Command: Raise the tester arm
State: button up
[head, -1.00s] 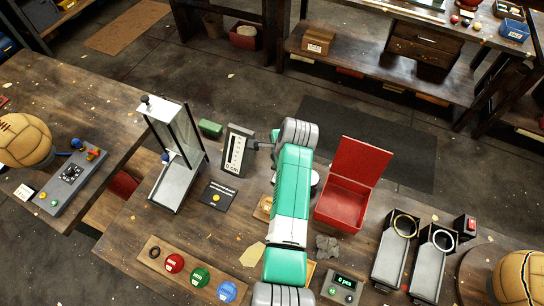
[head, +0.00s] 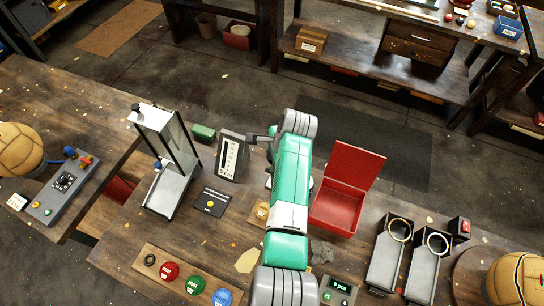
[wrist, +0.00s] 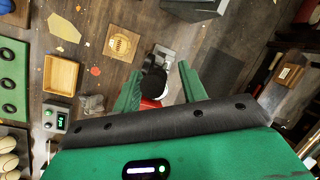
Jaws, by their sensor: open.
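A black round knob (wrist: 153,82) with a grey metal bracket (wrist: 166,56) beside it shows in the wrist view; it may be the tester arm's end, but I cannot tell for sure. My gripper (wrist: 158,80) is open, its two green fingers apart, with the knob between them in the picture. Whether they touch is not clear. In the head view my green arm hides the gripper and most of whatever stands under it. A gauge board (head: 232,156) with a vertical scale stands just left of my arm. A dark grey bar (head: 259,137) reaches between the board and the arm.
An open red box (head: 338,207) stands right of my arm. A grey frame with clear panels (head: 166,160) stands left, near a black card (head: 211,202). Coloured buttons (head: 194,284) and a counter display (head: 340,288) lie in front. Two grey chutes (head: 390,255) stand at right.

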jog(key=v, duration=0.7)
jog(key=shift+r, duration=0.4)
jog(key=shift+s, duration=0.1)
